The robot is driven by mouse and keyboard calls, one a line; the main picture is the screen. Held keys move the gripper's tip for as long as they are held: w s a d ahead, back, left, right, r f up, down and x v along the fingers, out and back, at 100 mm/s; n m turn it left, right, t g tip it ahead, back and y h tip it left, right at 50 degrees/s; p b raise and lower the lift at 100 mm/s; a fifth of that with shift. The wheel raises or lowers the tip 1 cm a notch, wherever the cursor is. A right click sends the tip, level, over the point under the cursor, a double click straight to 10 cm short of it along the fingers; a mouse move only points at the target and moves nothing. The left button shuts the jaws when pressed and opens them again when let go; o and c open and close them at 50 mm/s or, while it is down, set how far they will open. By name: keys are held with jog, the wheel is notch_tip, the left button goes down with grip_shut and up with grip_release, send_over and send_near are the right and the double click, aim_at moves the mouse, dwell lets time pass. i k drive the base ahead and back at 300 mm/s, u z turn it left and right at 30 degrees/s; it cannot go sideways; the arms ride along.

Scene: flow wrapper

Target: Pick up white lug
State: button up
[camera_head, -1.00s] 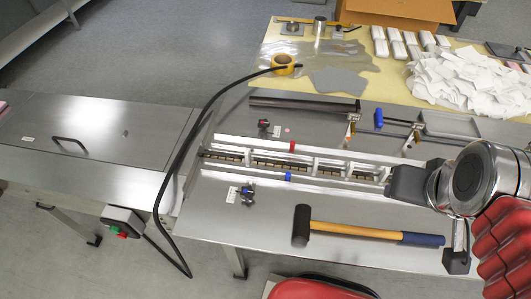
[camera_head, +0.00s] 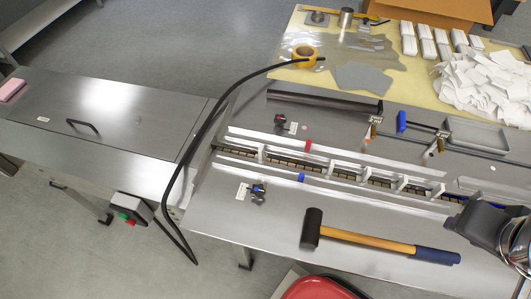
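Several white lugs stand in a row along the chain channel of the machine: one at the left end (camera_head: 261,153), one near the middle (camera_head: 331,167), and others further right, such as this white lug (camera_head: 402,184). My gripper (camera_head: 470,217) is at the right edge of the picture, to the right of and nearer than the lugs. Only its dark grey part and the round metal wrist show. Its fingertips cannot be made out, so whether it is open or shut is unclear. No lug is seen held.
A black-headed mallet (camera_head: 375,241) lies on the steel top in front of the channel. White rails (camera_head: 270,138) border the channel. A black cable (camera_head: 205,115) arches across at the left. A grey tray (camera_head: 478,135), a tape roll (camera_head: 304,54) and white papers (camera_head: 485,85) lie behind.

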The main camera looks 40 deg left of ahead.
aim_at(261, 156)
jog(key=z, duration=0.05)
jog(key=k, duration=1.2)
jog(key=u, duration=1.85)
jog(key=i, duration=1)
jog(key=u, duration=0.1)
